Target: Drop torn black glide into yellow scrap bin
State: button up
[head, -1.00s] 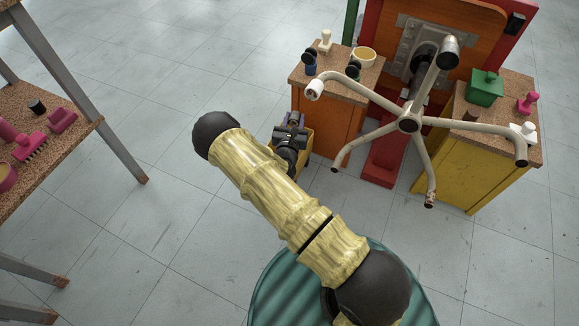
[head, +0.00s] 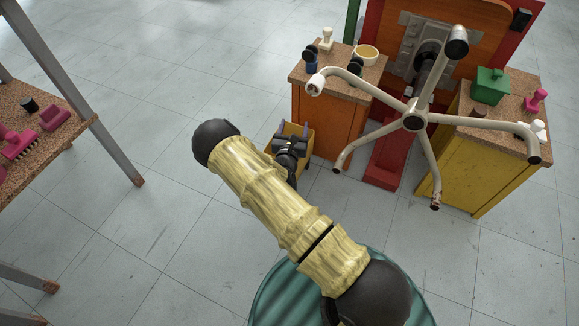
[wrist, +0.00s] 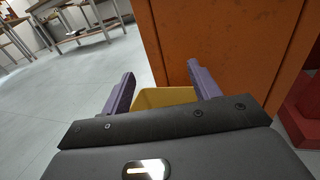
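My gripper (head: 292,128) is over the yellow scrap bin (head: 307,150), which stands on the floor beside the orange cabinet and is partly covered by my gripper. In the wrist view my gripper (wrist: 163,85) has its two purple fingers spread wide with nothing between them. The yellow bin's rim (wrist: 165,97) shows just beyond and below the fingers. I cannot make out the torn black glide; the bin's inside is mostly hidden.
The orange cabinet (head: 326,125) stands close on the bin's right, with small items on top. An upturned chair base (head: 415,121) spreads its legs between it and the yellow cabinet (head: 490,175). A workbench (head: 75,130) is at the left. Open floor lies between.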

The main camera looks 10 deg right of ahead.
jog(key=shift+s, duration=0.1)
jog(key=p+v, duration=0.8)
jog(key=v, duration=0.9)
jog(key=shift+s, duration=0.1)
